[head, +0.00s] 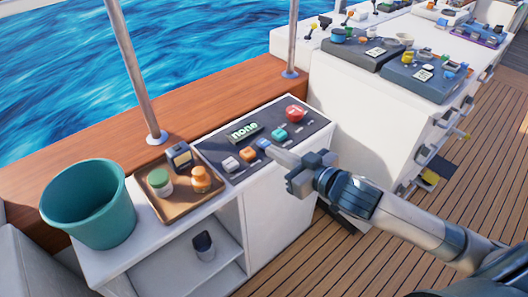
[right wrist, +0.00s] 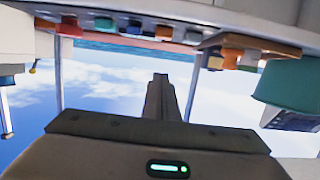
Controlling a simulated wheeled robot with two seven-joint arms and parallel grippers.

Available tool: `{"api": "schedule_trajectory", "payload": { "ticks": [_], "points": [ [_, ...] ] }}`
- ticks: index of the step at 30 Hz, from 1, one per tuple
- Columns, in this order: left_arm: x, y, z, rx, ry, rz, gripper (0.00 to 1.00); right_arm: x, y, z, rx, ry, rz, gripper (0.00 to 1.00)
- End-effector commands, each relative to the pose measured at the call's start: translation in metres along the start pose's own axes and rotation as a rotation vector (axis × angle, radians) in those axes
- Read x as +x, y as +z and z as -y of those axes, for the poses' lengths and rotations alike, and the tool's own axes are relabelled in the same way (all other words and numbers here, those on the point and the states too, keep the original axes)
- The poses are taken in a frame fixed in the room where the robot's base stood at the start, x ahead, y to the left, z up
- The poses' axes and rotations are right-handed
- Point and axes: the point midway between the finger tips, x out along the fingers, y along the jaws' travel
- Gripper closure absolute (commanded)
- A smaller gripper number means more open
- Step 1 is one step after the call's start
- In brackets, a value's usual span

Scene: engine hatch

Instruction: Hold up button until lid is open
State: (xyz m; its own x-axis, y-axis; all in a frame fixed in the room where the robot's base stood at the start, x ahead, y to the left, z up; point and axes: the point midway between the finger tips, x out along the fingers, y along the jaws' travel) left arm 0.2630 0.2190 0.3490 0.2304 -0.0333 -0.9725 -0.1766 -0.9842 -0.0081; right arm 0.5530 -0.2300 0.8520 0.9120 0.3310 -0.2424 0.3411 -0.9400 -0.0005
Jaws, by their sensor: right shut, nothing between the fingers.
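The control panel (head: 215,152) is dark, on a white cabinet. Its display (head: 244,131) reads "none". It carries a white button (head: 230,164), an orange button (head: 248,154), a blue button (head: 263,143), a teal button (head: 280,133) and a red button (head: 294,113). I cannot read which is the up button. My right gripper (head: 272,152) is shut and empty, its tip beside the blue button at the panel's front edge; contact is unclear. In the right wrist view, the shut fingers (right wrist: 160,88) appear apart from the buttons. No lid can be made out. My left gripper is not in view.
A brown tray (head: 186,209) with small jars and a teal bucket (head: 89,204) stand left of the panel. A dark cup (head: 204,246) sits on the shelf below. A white counter (head: 380,110) with more devices stands at right. Metal posts (head: 134,75) rise behind.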

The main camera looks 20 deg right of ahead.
Motion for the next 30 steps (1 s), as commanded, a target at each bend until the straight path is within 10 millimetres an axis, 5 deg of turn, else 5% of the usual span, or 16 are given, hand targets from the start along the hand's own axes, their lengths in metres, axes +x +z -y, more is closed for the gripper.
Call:
{"api": "schedule_trajectory", "payload": {
  "ticks": [8, 23, 30],
  "points": [
    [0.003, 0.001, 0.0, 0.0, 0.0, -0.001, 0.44, 0.023, -0.001, 0.0, 0.0, 0.0, -0.001, 1.0],
    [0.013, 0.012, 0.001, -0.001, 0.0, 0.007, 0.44, 0.101, -0.001, 0.001, 0.0, -0.001, -0.001, 1.0],
    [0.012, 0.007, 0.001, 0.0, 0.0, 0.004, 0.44, 0.105, 0.03, 0.0, 0.0, 0.0, 0.002, 1.0]
  ]
}}
